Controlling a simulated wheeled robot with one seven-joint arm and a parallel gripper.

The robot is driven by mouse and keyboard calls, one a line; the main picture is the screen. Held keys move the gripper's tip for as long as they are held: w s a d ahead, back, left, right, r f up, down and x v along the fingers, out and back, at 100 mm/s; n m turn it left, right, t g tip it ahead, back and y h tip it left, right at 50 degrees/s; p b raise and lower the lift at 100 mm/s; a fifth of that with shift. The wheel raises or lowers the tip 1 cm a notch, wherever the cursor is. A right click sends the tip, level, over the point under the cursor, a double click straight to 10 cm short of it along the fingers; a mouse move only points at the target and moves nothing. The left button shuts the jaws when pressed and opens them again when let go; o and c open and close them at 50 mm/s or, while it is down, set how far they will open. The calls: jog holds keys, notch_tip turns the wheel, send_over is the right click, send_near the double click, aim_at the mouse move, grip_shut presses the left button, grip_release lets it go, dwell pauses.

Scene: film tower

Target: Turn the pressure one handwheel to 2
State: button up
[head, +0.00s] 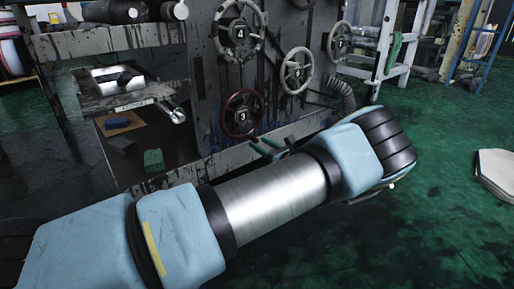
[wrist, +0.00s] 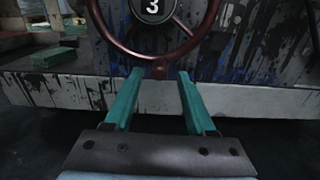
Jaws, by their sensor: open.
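A dark red handwheel (head: 241,115) is mounted low on the paint-splattered panel, its hub marked 3. It fills the top of the wrist view (wrist: 184,45), with its upper part cut off. In the head view my gripper (head: 268,148) is below and right of the red wheel. No readable label tells which wheel is pressure one.
Other handwheels are on the panel: one marked 4 (head: 240,40), a pale one (head: 297,70) and another at right (head: 339,42). A shelf with a metal roller (head: 118,80) stands left. A green block (head: 153,160) lies on the lower ledge.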

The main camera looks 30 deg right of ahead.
jog(key=shift+w+a+b, duration=0.25)
jog(key=shift+w+b, duration=0.1)
jog(key=shift+w, duration=0.9)
jog(key=shift+c, duration=0.4)
grip_shut()
